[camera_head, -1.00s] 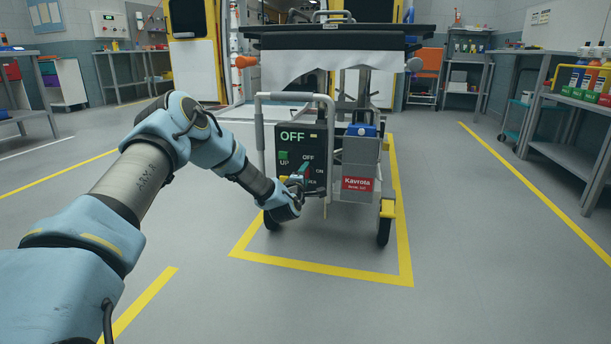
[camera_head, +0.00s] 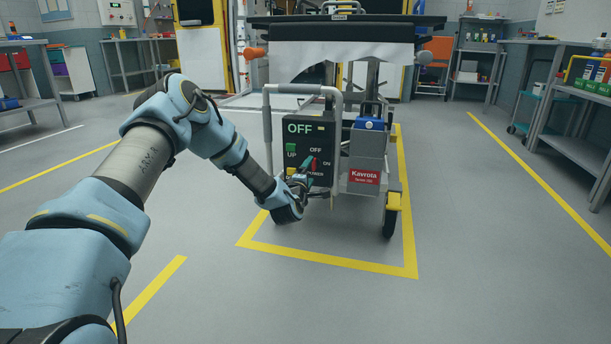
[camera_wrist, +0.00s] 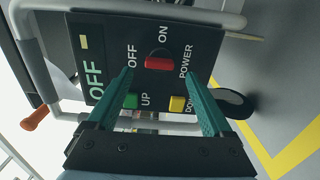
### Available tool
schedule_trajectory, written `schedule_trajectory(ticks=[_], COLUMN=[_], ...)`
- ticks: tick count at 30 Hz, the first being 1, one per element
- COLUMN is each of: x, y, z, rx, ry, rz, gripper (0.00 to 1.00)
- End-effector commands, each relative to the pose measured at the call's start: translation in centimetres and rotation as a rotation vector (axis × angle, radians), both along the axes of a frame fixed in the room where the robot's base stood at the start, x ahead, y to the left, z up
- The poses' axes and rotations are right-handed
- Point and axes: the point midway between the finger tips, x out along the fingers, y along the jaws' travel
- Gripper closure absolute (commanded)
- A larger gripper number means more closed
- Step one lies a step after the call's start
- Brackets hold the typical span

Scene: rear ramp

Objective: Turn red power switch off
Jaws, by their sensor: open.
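The red power switch (camera_head: 313,164) sits on the dark control panel (camera_head: 298,174) of the wheeled cart, beside the OFF and ON labels. In the wrist view the red switch (camera_wrist: 159,63) lies just past the fingertips, between them in the picture and apart from both. The panel display (camera_head: 306,129) reads OFF. My gripper (camera_wrist: 170,76) is open and empty, its teal fingers pointing at the panel.
A green UP button (camera_wrist: 131,101) and a yellow DOWN button (camera_wrist: 177,103) are close to my fingers. A grey tubular handle (camera_head: 267,130) frames the panel. The floor in front is clear.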

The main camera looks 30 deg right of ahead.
Motion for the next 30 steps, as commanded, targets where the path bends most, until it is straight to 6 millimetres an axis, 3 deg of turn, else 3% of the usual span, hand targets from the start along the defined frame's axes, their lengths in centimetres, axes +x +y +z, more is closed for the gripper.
schedule_trajectory(ticks=[6, 12, 30], x=[-3.1, -4.4, -4.5], y=[2.9, 4.1, 4.4], z=[0.3, 0.1, 0.2], rx=[0.002, 0.001, 0.014], ry=[0.002, 0.001, -0.003], rz=[-0.001, 0.000, -0.004], gripper=[0.15, 0.15, 0.15])
